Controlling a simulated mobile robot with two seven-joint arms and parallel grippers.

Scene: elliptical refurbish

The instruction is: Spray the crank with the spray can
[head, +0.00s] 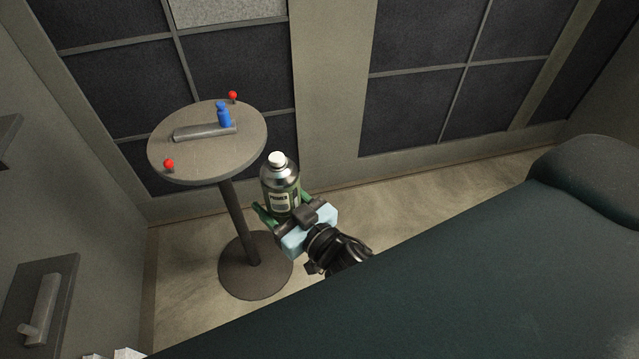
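The spray can (281,188), a silver and dark green can with a white cap and a pale label, stands upright in my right gripper (278,214). Its green fingers are closed around the can's lower part, to the right of the round table and apart from its top. A grey bar with a blue upright handle, which looks like the crank (204,132), lies on the round table (213,158). The can is to the right of and nearer than the crank. My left gripper is not in view.
Two red knobs stand at the table's rim, one at the back (232,96) and one at the front left (169,164). A wall panel with a grey lever (41,308) is at the lower left. Dark panelled walls stand close behind the table.

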